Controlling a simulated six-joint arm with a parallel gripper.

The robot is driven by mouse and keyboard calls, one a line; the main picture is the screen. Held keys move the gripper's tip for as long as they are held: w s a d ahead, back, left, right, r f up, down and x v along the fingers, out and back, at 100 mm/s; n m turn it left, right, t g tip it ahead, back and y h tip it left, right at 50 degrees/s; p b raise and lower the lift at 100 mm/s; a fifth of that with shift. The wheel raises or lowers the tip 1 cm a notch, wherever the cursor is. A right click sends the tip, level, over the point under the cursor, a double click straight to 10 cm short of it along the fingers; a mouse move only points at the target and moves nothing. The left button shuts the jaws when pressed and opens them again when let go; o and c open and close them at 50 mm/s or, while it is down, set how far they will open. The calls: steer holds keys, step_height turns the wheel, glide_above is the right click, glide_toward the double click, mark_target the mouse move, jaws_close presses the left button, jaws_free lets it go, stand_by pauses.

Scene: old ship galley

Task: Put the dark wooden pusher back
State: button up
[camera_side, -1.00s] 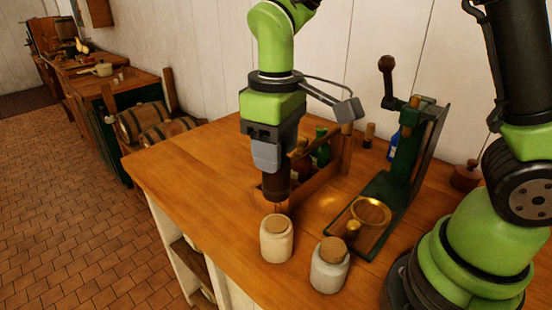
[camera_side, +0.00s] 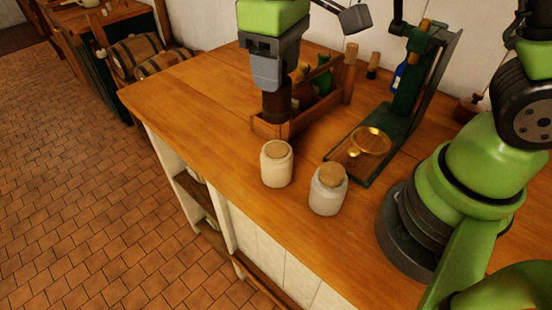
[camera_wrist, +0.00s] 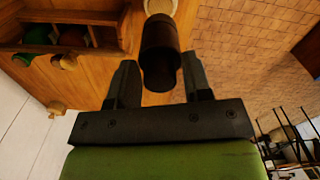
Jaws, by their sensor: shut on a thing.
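My gripper (camera_side: 270,88) is shut on the dark wooden pusher (camera_side: 276,106), a dark brown cylinder held upright. In the side view it stands behind the cream jar and in front of the bottle crate. I cannot tell whether its lower end touches the counter. In the wrist view the pusher (camera_wrist: 160,58) is between the two fingers of my gripper (camera_wrist: 158,85), and it partly hides a pale round thing. The green press (camera_side: 400,120) stands to the right, with a brass ring (camera_side: 370,140) over its base.
A cream jar (camera_side: 276,168) and a grey corked jar (camera_side: 327,192) stand near the counter's front edge. The wooden crate (camera_side: 325,108) with bottles is close behind the pusher. The counter (camera_side: 190,105) is clear at the left. A small brown pot (camera_side: 469,108) is at the back right.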

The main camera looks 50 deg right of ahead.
steer(key=w+f, duration=0.5)
steer(key=w, duration=0.4)
steer(key=f, duration=0.9)
steer(key=shift+w+a+f, duration=0.1)
steer(key=shift+w+f, duration=0.2)
steer(key=shift+w, duration=0.05)
steer(key=shift+f, duration=0.15)
steer(key=o, duration=1)
